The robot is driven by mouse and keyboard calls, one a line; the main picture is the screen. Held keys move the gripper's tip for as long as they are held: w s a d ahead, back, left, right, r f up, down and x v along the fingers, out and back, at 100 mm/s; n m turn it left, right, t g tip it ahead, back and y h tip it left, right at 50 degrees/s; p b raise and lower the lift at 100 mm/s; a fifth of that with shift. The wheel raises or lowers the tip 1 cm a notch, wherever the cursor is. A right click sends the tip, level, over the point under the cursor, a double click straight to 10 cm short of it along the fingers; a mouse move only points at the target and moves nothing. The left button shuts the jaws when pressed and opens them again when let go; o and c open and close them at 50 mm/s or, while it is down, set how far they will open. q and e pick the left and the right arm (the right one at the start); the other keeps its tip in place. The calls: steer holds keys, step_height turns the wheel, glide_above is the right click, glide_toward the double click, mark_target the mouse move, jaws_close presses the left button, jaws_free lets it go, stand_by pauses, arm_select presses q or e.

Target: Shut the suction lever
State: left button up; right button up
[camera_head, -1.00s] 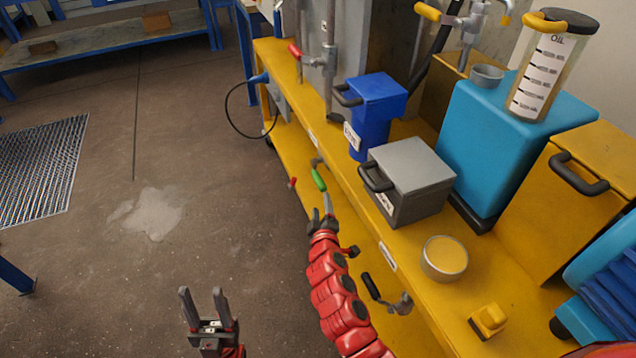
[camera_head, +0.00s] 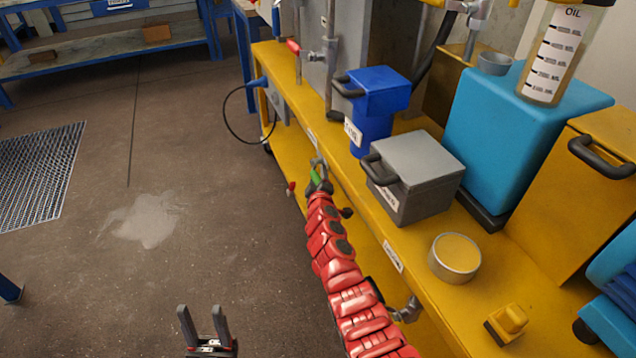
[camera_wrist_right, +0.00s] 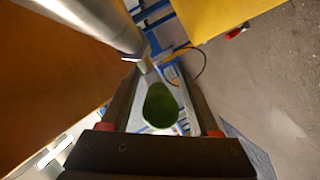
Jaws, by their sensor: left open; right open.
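A green-handled lever (camera_head: 316,176) sits on piping below the cart's front edge. Its green grip (camera_wrist_right: 161,106) lies between my right gripper's fingers in the right wrist view. My right gripper (camera_head: 319,184) is open around the grip; I cannot tell whether the fingers touch it. It partly hides the lever in the head view. A red-handled lever (camera_head: 291,187) is just left of it and also shows in the right wrist view (camera_wrist_right: 237,32). I cannot read which lever is marked suction. My left gripper (camera_head: 203,322) is open and empty over the floor.
The yellow cart (camera_head: 440,305) carries a blue vessel (camera_head: 372,105), a grey lidded box (camera_head: 415,170), a round tin (camera_head: 455,258) and a cyan tank (camera_head: 510,130). Another red-handled valve (camera_head: 293,47) is higher up. The floor left of the cart is open.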

steer(key=shift+w, duration=0.3)
steer(key=shift+f, duration=0.1)
steer(key=c, duration=1)
